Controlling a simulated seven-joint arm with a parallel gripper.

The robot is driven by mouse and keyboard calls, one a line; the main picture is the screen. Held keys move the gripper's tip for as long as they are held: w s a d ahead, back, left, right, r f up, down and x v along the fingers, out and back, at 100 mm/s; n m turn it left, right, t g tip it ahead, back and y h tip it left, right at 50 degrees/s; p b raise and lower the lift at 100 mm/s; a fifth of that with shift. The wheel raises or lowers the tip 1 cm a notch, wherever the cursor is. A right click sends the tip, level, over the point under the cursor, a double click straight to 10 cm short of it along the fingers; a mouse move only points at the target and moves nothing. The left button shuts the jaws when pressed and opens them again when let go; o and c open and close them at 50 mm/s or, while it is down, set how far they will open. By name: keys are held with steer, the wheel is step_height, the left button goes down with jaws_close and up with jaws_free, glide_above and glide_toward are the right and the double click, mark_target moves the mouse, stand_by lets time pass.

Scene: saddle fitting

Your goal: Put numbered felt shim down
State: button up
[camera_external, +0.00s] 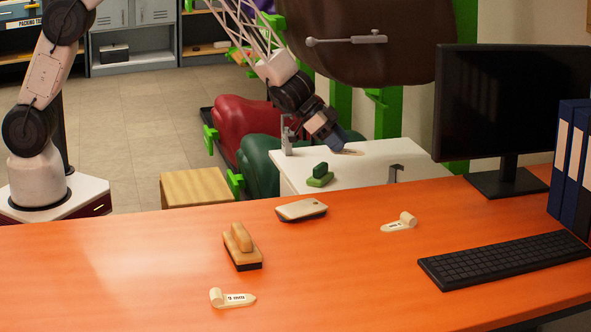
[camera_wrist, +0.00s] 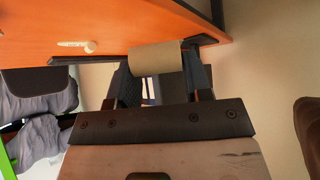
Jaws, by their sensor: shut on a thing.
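My gripper (camera_external: 340,146) is low over the white cabinet top, at the far side of the orange desk. It is shut on a pale beige felt shim (camera_external: 352,152); in the wrist view the shim's rounded end (camera_wrist: 155,58) sits between the two fingers. Its number is hidden, and I cannot tell if it touches the cabinet top. One felt shim (camera_external: 235,299), marked with what looks like 9 mm, lies at the desk's front. Another shim (camera_external: 398,224) lies on the desk's right half, its label too small to read.
The orange desk (camera_external: 120,275) holds a wooden-handled brush (camera_external: 242,248), a white-topped device (camera_external: 301,209), a keyboard (camera_external: 505,259), a monitor (camera_external: 510,100) and binders (camera_external: 572,165). Saddles hang behind.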

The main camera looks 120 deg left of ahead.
steer(key=s+a+f+n+g+y, duration=0.15)
steer(key=s+a+n, duration=0.3)
steer(key=a, duration=0.55)
steer(key=s+a+f+n+g+y, duration=0.1)
steer(key=s+a+n+y, duration=0.2)
steer(key=s+a, duration=0.5)
steer(key=w+a+f+n+g+y, duration=0.1)
steer(key=w+a+f+n+g, duration=0.1)
steer(key=a+f+n+g, duration=0.3)
steer(key=w+a+f+n+g, duration=0.2)
steer(key=a+f+n+g, duration=0.3)
steer(key=a, duration=0.8)
steer(key=shift+f+n+y, duration=0.25)
steer(key=shift+n+y, duration=0.1)
steer(key=shift+n, duration=0.9)
stand_by(0.7)
steer(key=shift+w, duration=0.1)
steer(key=shift+f, duration=0.1)
glide_toward(362, 176)
steer(key=shift+s+a+r, duration=0.15)
steer(key=shift+s+a, duration=0.2)
steer(key=shift+a, duration=0.4)
steer(key=shift+s+a+r, duration=0.1)
steer(key=shift+s+a, duration=0.25)
steer(key=shift+a, duration=0.4)
steer(key=shift+f, duration=2.05)
